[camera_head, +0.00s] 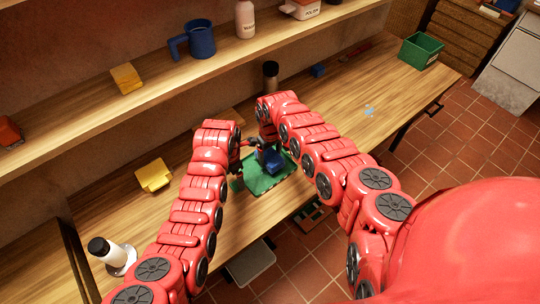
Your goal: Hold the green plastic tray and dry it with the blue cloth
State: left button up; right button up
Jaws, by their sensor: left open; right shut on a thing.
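The green plastic tray (284,181) lies on the lower wooden counter, in the middle of the camera_head view. The blue cloth (271,160) is a small dark-blue bundle over the tray. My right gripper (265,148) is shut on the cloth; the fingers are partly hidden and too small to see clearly. My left gripper (238,178) is open beside the tray's left edge. I cannot tell whether it touches the tray.
A dark bottle (271,74) stands behind my grippers. A yellow block (153,175) and a white dispenser with a dark top (112,256) are left on the counter. A green bin (420,50) stands at the far right end. The upper shelf holds a blue mug (200,40).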

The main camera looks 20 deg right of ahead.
aim_at(236, 185)
pick_arm(q)
jog(key=shift+f+b, duration=0.85)
jog(key=shift+f, duration=1.55)
pick_arm(e)
jog(key=shift+f, duration=1.1)
pick_arm(q)
jog(key=shift+c, duration=0.2)
grip_shut()
jog(key=shift+o, duration=0.2)
grip_release()
jog(key=shift+r, duration=0.15)
pick_arm(e)
jog(key=shift+r, duration=0.1)
